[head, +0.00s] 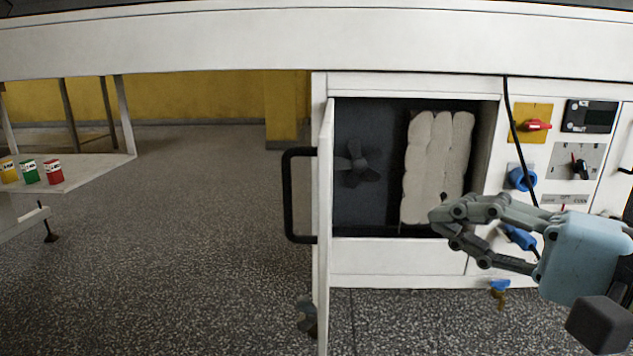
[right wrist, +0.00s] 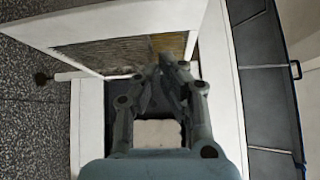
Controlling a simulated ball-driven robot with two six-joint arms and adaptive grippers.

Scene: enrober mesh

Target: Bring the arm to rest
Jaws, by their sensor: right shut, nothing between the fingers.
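My right gripper (head: 437,222) comes in from the right in the head view. Its fingers are closed together with nothing between them, in front of the lower right part of an open white cabinet (head: 400,255). In the right wrist view the fingertips (right wrist: 165,68) meet ahead of the wrist, and a pale block (right wrist: 158,133) shows between the finger links. In the head view, this pale padded block (head: 437,165) stands upright inside the cabinet, beside a dark fan (head: 357,165). Whether the gripper touches the cabinet front is unclear. My left gripper is not in view.
The cabinet door (head: 325,200) stands open, nearly edge-on, with a black handle (head: 290,195). A red switch (head: 536,125) and blue knob (head: 520,178) are close to the right arm. The floor (head: 200,230) between is clear.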

